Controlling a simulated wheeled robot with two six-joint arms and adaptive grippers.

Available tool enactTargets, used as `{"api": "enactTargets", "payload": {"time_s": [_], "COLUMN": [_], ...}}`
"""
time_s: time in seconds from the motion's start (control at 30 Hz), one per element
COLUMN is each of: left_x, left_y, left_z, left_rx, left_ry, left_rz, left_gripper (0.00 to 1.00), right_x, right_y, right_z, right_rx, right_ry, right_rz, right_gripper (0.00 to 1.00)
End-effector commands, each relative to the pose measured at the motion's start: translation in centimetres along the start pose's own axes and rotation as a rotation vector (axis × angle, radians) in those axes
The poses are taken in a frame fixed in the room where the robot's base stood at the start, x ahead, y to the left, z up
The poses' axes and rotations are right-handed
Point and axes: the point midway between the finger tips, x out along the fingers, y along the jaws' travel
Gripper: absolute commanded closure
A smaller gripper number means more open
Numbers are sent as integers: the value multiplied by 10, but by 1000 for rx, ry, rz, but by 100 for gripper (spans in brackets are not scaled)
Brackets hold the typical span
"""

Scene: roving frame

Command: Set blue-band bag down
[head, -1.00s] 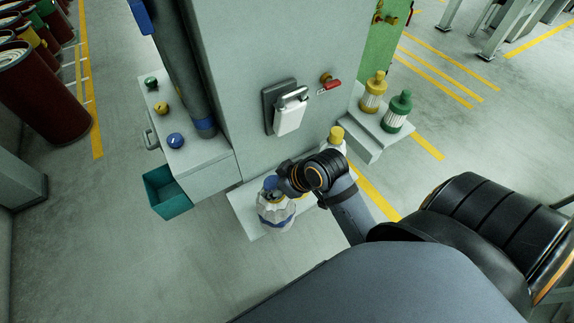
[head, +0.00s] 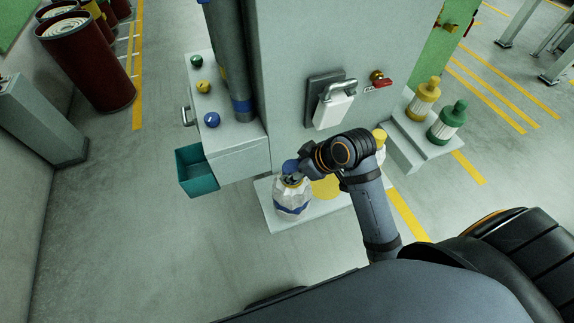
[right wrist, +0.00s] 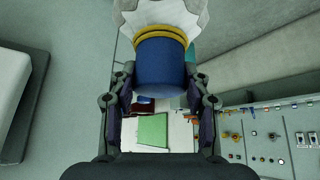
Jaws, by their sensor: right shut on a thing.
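The blue-band bag (head: 291,203) is a white crinkled bag with a blue band, a yellow neck ring and a blue cap. It is upright over the left end of a pale low platform (head: 286,224); I cannot tell whether its base touches. My right gripper (head: 297,169) is shut on the blue cap. In the right wrist view, the fingers of the right gripper (right wrist: 161,92) flank the blue cap (right wrist: 160,75), with the white bag body beyond. A yellow disc (head: 326,188) on the platform lies to the bag's right, partly behind my arm. My left gripper is not in view.
A yellow-capped container (head: 380,138) stands partly hidden behind my right arm. Yellow (head: 424,101) and green (head: 447,123) capped canisters stand on a side shelf. A teal open bin (head: 197,172) juts out left of the bag. The floor at front left is clear.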

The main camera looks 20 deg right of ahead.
Motion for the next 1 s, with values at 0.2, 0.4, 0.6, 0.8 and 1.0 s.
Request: {"api": "enactTargets", "payload": {"time_s": [0.2, 0.4, 0.6, 0.8, 1.0], "left_x": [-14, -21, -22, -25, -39], "left_y": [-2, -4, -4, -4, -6], "left_z": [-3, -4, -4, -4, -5], "left_rx": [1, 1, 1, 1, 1], "left_ry": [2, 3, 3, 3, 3], "left_rz": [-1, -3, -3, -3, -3], "left_gripper": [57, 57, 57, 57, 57], "right_x": [32, 71, 90, 99, 119], "right_y": [26, 42, 50, 54, 54], "right_z": [-16, -14, -13, -12, 3], "right_rx": [2, 2, 0, 0, 1], "right_ry": [0, 1, 3, 2, 0], "right_rz": [-1, -1, 1, 0, 0], "right_gripper": [100, 100, 100, 100, 100]}}
